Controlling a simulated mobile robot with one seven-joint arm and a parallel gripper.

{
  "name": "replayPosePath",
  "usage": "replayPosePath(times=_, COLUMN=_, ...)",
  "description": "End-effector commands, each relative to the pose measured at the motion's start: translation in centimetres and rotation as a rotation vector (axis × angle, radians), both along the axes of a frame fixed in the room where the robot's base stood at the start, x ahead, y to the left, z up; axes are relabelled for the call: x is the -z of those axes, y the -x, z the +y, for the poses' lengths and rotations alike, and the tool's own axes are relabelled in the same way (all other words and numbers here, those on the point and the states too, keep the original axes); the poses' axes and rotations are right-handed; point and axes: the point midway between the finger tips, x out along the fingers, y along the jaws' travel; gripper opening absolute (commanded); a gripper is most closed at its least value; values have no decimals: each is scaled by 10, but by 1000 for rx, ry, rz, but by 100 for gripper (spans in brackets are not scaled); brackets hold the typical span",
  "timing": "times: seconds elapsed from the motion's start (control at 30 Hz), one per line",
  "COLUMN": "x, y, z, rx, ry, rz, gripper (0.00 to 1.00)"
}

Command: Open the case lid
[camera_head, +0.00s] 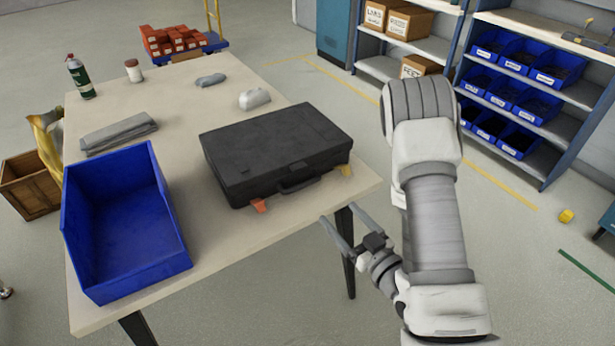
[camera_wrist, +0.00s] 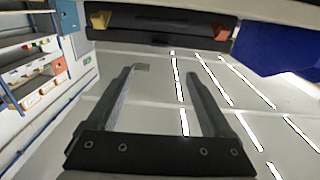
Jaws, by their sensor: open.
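A black case (camera_head: 270,150) lies flat on the table with its lid shut. Its handle (camera_head: 299,185) is on the front side, with an orange latch (camera_head: 259,206) to the left and a yellow latch (camera_head: 346,170) to the right. My gripper (camera_head: 338,222) is open and empty, beside the table's front right edge and apart from the case. In the wrist view my gripper (camera_wrist: 158,85) points its two fingers toward the case's front side (camera_wrist: 165,22). The yellow latch (camera_wrist: 101,19) and orange latch (camera_wrist: 221,32) also show there.
The pale table (camera_head: 215,260) also bears a blue bin (camera_head: 120,225) at the left, a folded grey cloth (camera_head: 118,132), a green bottle (camera_head: 80,77), a small jar (camera_head: 133,70) and a computer-mouse-like white object (camera_head: 254,98). Shelves (camera_head: 560,120) stand at the right.

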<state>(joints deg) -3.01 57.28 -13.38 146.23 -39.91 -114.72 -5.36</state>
Motion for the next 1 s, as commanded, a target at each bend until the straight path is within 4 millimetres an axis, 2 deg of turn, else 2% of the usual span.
replayPosePath(times=0.73, x=4, y=-48, z=30, rx=0, ry=1, rz=-6, gripper=85)
replayPosePath(times=1.0, x=-1, y=-98, z=63, rx=-4, ry=0, rz=-4, gripper=85)
